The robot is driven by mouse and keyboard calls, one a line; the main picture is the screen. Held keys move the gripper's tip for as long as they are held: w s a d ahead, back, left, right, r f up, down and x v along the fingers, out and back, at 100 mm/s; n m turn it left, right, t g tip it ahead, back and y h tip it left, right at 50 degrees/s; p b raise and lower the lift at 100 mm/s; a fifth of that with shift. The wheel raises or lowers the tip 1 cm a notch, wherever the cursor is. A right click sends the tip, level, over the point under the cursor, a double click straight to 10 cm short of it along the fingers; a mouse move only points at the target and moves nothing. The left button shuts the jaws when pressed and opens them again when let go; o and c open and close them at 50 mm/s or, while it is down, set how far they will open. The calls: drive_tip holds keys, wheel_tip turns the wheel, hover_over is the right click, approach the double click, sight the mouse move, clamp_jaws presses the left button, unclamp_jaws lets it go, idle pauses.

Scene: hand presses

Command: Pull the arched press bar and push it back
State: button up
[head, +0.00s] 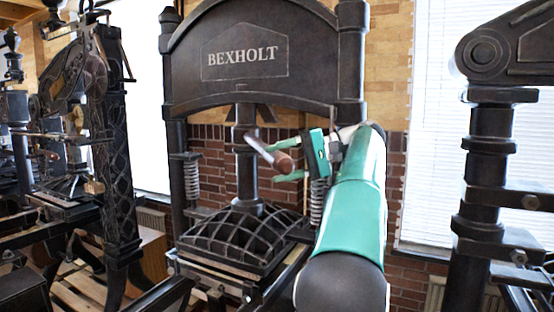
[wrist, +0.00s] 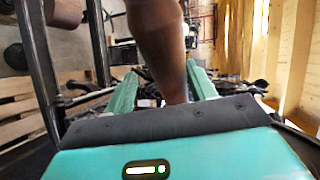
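The arched press bar shows in the head view as a short pale rod with a brown wooden grip (head: 284,162), in front of the dark central column of the press. My gripper (head: 281,161) has its two teal fingers above and below the brown grip. In the wrist view the brown grip (wrist: 163,45) runs down between the fingers of my gripper (wrist: 162,90). A gap shows between the grip and the left finger. The grip lies close to the right finger; I cannot tell whether they touch. My gripper is open around the grip.
The black press (head: 250,100) marked BEXHOLT has springs (head: 191,178) beside its column and a ribbed platen (head: 235,238) below. Another press (head: 110,150) stands at the left and a dark column (head: 488,170) at the right. A brick wall (head: 222,165) is behind.

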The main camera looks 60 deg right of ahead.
drive_tip(key=shift+o, duration=0.5)
drive_tip(key=shift+s+d, duration=0.15)
drive_tip(key=shift+d, duration=0.1)
drive_tip(key=shift+w+a, duration=0.25)
drive_tip(key=shift+w, duration=0.1)
drive_tip(key=shift+s+r, duration=0.1)
drive_tip(key=shift+r, duration=0.05)
drive_tip(key=v, duration=0.7)
drive_tip(key=shift+s+d, duration=0.15)
drive_tip(key=shift+d, duration=0.05)
drive_tip(key=shift+s, duration=0.1)
